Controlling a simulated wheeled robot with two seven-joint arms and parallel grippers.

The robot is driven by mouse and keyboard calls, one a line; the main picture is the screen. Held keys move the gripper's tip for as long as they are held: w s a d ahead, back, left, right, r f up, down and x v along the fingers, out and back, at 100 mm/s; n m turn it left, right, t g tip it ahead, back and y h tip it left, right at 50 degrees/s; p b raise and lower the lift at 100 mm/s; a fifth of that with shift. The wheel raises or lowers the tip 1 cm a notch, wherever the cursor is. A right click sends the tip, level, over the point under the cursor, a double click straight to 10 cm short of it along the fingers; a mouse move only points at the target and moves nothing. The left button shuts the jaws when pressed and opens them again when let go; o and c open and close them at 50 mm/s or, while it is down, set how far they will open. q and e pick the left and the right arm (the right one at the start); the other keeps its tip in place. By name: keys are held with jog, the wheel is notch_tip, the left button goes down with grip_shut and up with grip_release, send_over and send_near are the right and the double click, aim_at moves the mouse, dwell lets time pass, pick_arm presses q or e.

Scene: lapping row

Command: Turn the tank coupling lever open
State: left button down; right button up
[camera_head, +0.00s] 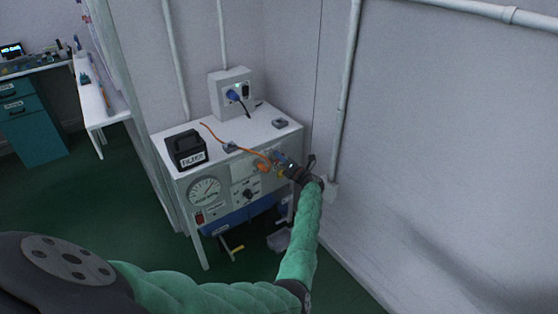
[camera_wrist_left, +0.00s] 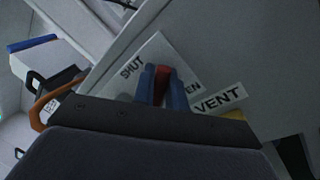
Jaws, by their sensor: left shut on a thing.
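In the left wrist view, the red lever (camera_wrist_left: 161,88) stands between the two blue fingers of my left gripper (camera_wrist_left: 162,80), which is shut on it. Behind it is a white plate (camera_wrist_left: 152,58) lettered SHUT on the left and, partly hidden, a word ending in EN on the right. The lever lies between the two words; its exact angle and the coupling's body are hidden by the gripper. In the head view, my left gripper (camera_head: 278,160) is at the upper right of the bench's front panel, and the lever is too small to tell there. My right gripper is not in view.
A VENT label (camera_wrist_left: 218,99) is beside the plate. An orange hose (camera_head: 247,149) runs over the white bench (camera_head: 262,126) to near my gripper. A black FILTER box (camera_head: 186,148), a gauge (camera_head: 205,192) and a wall box (camera_head: 232,93) are nearby. The wall stands close on the right.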

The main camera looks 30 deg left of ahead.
pick_arm(q)
jog(key=shift+w+f+m+t, duration=0.1)
jog(key=shift+f+m+t, duration=0.1)
jog(key=shift+m, duration=0.35)
jog(key=shift+w+f+m+t, duration=0.1)
jog(key=shift+f+m+t, duration=0.1)
jog(key=shift+m, duration=0.35)
jog(key=shift+d+f+m, duration=0.1)
jog(key=shift+f+m, duration=0.05)
jog(key=shift+m, duration=0.85)
jog(key=m, duration=0.2)
jog(key=f+m+t, duration=0.1)
jog(key=m, duration=0.1)
jog(key=shift+w+t, duration=0.15)
jog(key=shift+t, duration=0.15)
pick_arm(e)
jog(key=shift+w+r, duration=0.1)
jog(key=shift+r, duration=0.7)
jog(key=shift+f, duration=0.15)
pick_arm(q)
jog(key=c, duration=1.8)
grip_release()
jog(key=shift+f, duration=0.1)
